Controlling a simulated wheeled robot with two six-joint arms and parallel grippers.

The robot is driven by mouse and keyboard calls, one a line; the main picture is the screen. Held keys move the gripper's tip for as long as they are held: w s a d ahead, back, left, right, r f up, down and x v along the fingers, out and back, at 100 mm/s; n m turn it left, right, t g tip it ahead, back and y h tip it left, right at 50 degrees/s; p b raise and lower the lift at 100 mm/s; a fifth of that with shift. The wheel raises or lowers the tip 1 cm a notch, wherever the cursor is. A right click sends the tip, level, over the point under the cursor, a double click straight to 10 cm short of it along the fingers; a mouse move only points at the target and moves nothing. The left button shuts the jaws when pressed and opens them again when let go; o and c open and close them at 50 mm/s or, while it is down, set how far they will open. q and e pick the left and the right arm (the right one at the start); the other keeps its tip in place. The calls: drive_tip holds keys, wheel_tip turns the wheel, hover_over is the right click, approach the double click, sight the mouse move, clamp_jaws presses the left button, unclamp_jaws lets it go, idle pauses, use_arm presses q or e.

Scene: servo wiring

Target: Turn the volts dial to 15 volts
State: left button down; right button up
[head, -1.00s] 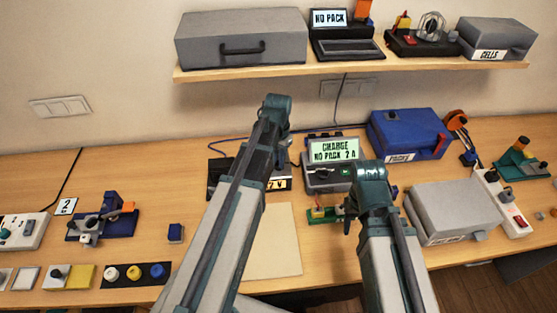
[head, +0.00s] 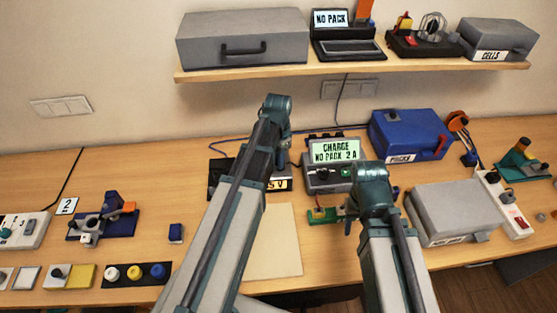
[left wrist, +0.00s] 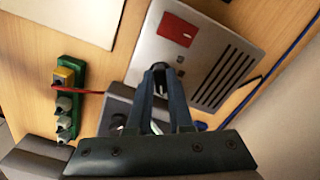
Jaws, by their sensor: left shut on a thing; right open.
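The power supply (head: 220,176) stands on the bench behind my left forearm. Its lit display (head: 279,184) shows "5 V" at its right end; my arm hides the left end. In the left wrist view its grey case (left wrist: 195,65) has a red patch and black slots. My left gripper (left wrist: 160,74) is shut on the volts dial (left wrist: 160,88), a small knob mostly hidden between the fingers. Its pointer cannot be read. My right gripper (head: 351,214) is open, largely hidden by its own arm, near a green holder (head: 320,213).
A charger (head: 330,176) reading "CHARGE NO PACK 2 A" stands right of the power supply. A blue packs box (head: 405,133) and a grey box (head: 455,208) are further right. A pale mat (head: 275,245) lies in front, clear. A shelf (head: 350,68) is above.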

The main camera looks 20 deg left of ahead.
use_arm(q)
drive_tip(key=c, duration=0.8)
unclamp_jaws()
wheel_tip(320, 180, up, 14)
drive_tip(key=p, duration=1.3)
drive_tip(key=shift+f+p, duration=0.1)
drive_tip(key=shift+p, duration=0.3)
drive_tip(key=s+d+f+n+b, duration=0.1)
drive_tip(key=s+d+f+b, duration=0.4)
drive_tip(key=s+d+f+n+b, duration=0.1)
drive_tip(key=s+d+f+b, duration=0.3)
drive_tip(key=s+d+b, duration=0.1)
drive_tip(key=s+d+f+n+y+b, duration=0.1)
drive_tip(key=s+d+f+b, duration=0.3)
drive_tip(key=s+d+f, duration=0.1)
drive_tip(key=shift+s+d+f+b, duration=0.4)
drive_tip(key=shift+s+d, duration=0.15)
drive_tip(key=shift+d, duration=0.15)
